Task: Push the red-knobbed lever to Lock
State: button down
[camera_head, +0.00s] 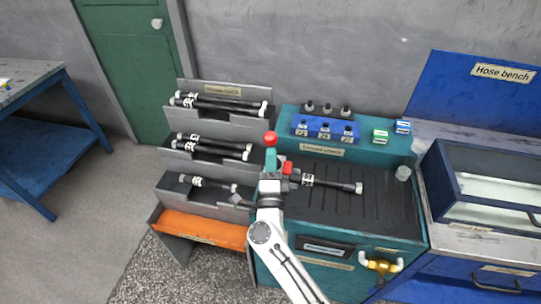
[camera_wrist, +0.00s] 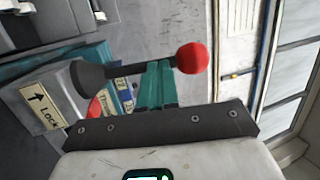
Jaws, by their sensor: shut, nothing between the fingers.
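The lever's red knob (camera_head: 270,137) shows just above my gripper (camera_head: 271,160) in the head view. In the wrist view the red knob (camera_wrist: 192,58) is at upper centre, and its dark lever rod runs left to a black base (camera_wrist: 90,76). My gripper's teal fingers (camera_wrist: 157,84) are shut and empty. Their tips are at the rod, between the base and the knob; I cannot tell whether they touch it. A cream Lock label (camera_wrist: 41,108) with an arrow is at left in the wrist view. In the head view my gripper hides the rod and base.
The teal bench (camera_head: 410,225) carries a hose (camera_head: 335,184) beside my gripper and a blue block (camera_head: 325,129) behind. A grey rack (camera_head: 222,123) with several black hoses stands left. A yellow-handled fitting (camera_head: 381,266) is at the front right. Open floor lies at the far left.

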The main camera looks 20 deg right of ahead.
aim_at(277, 136)
jog(key=shift+s+d+x, duration=0.1)
jog(key=shift+d+x, duration=0.1)
jog(key=shift+x, duration=0.9)
jog(key=shift+s+d+x, duration=0.1)
jog(key=shift+d+x, duration=0.1)
jog(key=shift+x, duration=0.95)
jog(key=shift+s+d+x, duration=0.1)
jog(key=shift+d+x, duration=0.15)
jog(key=shift+x, duration=0.85)
jog(key=shift+w+r, duration=0.1)
